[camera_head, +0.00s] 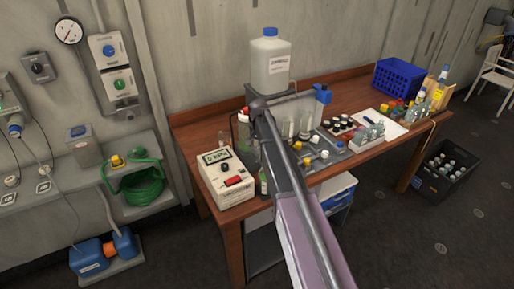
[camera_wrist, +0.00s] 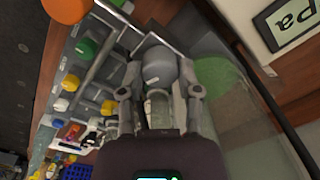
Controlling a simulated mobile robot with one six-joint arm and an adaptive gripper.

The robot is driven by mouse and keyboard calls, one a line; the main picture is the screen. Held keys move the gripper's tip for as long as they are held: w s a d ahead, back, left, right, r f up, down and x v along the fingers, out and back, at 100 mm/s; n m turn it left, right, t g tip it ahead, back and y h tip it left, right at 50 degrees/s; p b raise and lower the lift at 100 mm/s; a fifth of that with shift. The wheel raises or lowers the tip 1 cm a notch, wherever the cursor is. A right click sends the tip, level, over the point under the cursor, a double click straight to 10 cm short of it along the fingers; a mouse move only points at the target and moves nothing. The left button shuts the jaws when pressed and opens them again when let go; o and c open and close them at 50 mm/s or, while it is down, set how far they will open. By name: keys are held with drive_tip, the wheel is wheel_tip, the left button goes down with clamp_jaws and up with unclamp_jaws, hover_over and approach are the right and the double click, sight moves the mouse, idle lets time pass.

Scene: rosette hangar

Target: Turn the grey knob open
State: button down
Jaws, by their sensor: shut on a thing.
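In the wrist view, a rounded grey knob (camera_wrist: 159,68) sits between the two fingers of my gripper (camera_wrist: 158,92). My gripper is shut on it, one finger on each side. A pale, ribbed part shows just below the knob, between the fingers. In the head view, my arm reaches over the wooden workbench (camera_head: 385,160) and hides the knob. I cannot make out my fingers there.
A white meter (camera_head: 226,180) stands left of my arm; its display also shows in the wrist view (camera_wrist: 290,20). A white canister (camera_head: 270,65) stands behind. Several bottles and capped vials crowd the bench to the right. A black crate (camera_head: 446,180) is on the floor.

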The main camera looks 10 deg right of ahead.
sight(258, 148)
drive_tip(key=shift+c, duration=1.5)
unclamp_jaws()
drive_tip(key=shift+m, duration=0.4)
drive_tip(key=shift+m, duration=0.3)
wheel_tip(258, 148, up, 14)
drive_tip(key=p, duration=1.3)
drive_tip(key=shift+d+p, duration=0.15)
drive_tip(key=shift+p, duration=0.25)
drive_tip(key=shift+s+f, duration=0.1)
